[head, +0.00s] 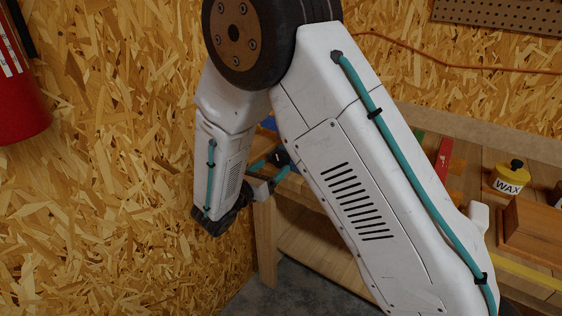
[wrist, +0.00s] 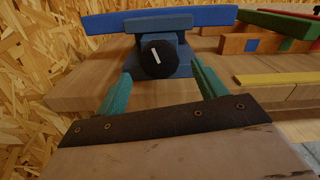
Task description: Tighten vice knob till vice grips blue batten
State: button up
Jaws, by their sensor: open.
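The black round vice knob (wrist: 160,58) with a white line mark faces me in the wrist view, on the front of the blue-grey vice (wrist: 158,24). The line is near upright, slightly tilted. The bright blue batten (wrist: 105,25) lies across behind the vice's front jaw; whether the jaw touches it I cannot tell. My gripper (wrist: 161,70) is open, its teal fingers on either side and short of the knob, seemingly not touching it. In the head view my gripper (head: 270,172) is at the bench's end, and my arm hides most of the vice. A bit of batten (head: 268,123) shows.
The plank bench (wrist: 80,88) extends right. A yellow strip (wrist: 268,79), a green bar (wrist: 275,23) and wooden blocks lie right of the vice. A chipboard wall (wrist: 30,50) is close on the left.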

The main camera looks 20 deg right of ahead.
aim_at(278, 162)
jog(key=shift+x, duration=2.35)
jog(key=c, duration=1)
jog(key=shift+o, duration=0.2)
jog(key=shift+m, duration=1.6)
jog(key=o, duration=1)
jog(key=shift+c, duration=0.2)
jog(key=shift+a, duration=0.15)
jog(key=v, duration=0.7)
jog(key=shift+s+a, duration=0.25)
